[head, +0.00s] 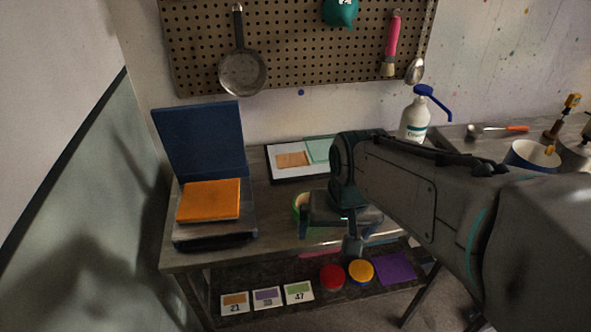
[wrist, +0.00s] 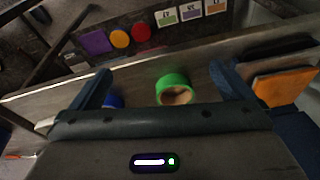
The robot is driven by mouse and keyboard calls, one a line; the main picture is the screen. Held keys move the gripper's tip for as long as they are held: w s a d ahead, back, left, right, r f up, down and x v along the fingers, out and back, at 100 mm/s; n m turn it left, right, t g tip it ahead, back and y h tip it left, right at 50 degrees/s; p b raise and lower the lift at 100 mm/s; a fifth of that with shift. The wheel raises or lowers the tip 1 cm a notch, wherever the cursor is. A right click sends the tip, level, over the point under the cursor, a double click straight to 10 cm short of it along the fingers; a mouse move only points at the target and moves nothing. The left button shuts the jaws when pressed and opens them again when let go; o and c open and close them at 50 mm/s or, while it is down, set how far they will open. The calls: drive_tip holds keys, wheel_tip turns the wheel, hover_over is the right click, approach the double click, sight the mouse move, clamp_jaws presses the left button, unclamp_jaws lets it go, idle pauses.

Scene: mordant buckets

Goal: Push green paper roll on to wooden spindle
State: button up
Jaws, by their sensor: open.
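The green paper roll (wrist: 172,81) shows in the wrist view as a green ring with a tan inside, between the two dark fingers of my gripper (wrist: 162,72). The fingers are wide apart, with a gap on both sides of the roll, and hold nothing. In the head view only the left edge of the green roll (head: 297,212) shows on the bench; my gripper and arm hide the rest. I cannot make out the wooden spindle in either view, and cannot tell whether the tan inside is part of it.
A blue object (wrist: 113,101) lies by the left finger in the wrist view. An open blue box (head: 200,145) with an orange block (head: 209,200) stands at the bench's left. A framed board (head: 285,175) lies behind. Cards and red and yellow lids (head: 332,276) sit on the lower shelf.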

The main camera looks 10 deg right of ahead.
drive_tip(key=w+r+m+g+p, duration=0.2)
drive_tip(key=w+m+p, duration=0.75)
drive_tip(key=w, duration=0.85)
drive_tip(key=shift+m, duration=0.95)
drive_tip(key=f, duration=0.4)
drive_tip(key=f+b, duration=0.1)
drive_tip(key=f, duration=0.3)
drive_tip(key=shift+s+d+f, duration=0.1)
drive_tip(key=shift+d+f, duration=0.1)
drive_tip(key=shift+f, duration=0.2)
drive_tip(key=shift+s+a+f+p, duration=0.1)
drive_tip(key=shift+a+f+p, duration=0.1)
drive_tip(key=shift+f, duration=0.7)
drive_tip(key=shift+w+a+f+p, duration=0.15)
drive_tip(key=shift+f+p, duration=0.1)
drive_tip(key=shift+f, duration=0.65)
drive_tip(key=shift+s+a+f+p, duration=0.15)
drive_tip(key=shift+f+p, duration=0.05)
drive_tip(key=shift+f, duration=0.7)
drive_tip(key=c, duration=1)
